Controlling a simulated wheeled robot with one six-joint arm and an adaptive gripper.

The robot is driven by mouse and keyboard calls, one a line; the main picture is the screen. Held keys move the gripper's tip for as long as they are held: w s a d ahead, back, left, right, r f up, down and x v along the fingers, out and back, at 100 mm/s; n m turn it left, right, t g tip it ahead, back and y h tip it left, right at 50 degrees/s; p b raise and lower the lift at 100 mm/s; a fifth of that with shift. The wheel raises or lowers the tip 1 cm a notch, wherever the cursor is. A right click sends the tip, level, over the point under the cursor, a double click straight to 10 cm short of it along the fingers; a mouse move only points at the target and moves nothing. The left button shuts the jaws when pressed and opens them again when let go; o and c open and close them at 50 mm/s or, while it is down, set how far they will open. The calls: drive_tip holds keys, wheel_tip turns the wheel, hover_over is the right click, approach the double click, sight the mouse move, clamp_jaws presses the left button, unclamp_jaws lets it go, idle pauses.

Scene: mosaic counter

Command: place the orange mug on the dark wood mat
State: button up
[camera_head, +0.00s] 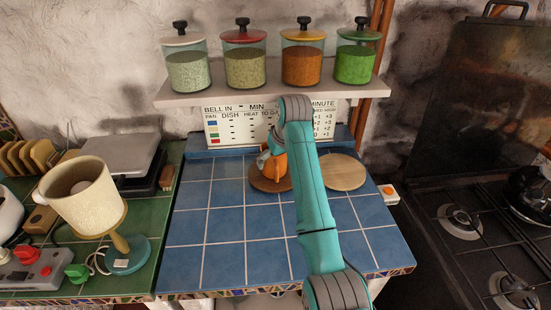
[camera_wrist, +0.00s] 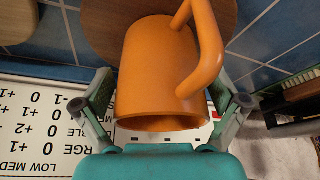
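The orange mug (camera_head: 273,166) is at the dark wood mat (camera_head: 262,184), a round board on the blue tiles; I cannot tell if its base touches the mat. In the wrist view the mug (camera_wrist: 155,70) fills the middle, its handle to the right, with the dark wood mat (camera_wrist: 105,28) behind it. My gripper (camera_wrist: 163,90) has one finger along each side of the mug and looks shut on it. In the head view my arm partly hides the mug and the mat.
A lighter round wood board (camera_head: 343,172) lies just right of the dark mat. A shelf (camera_head: 270,96) with several jars hangs above, a printed sign behind. The front blue tiles are clear.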

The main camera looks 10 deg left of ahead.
drive_tip(key=shift+r, duration=0.1)
drive_tip(key=v, duration=1.2)
idle(0.4)
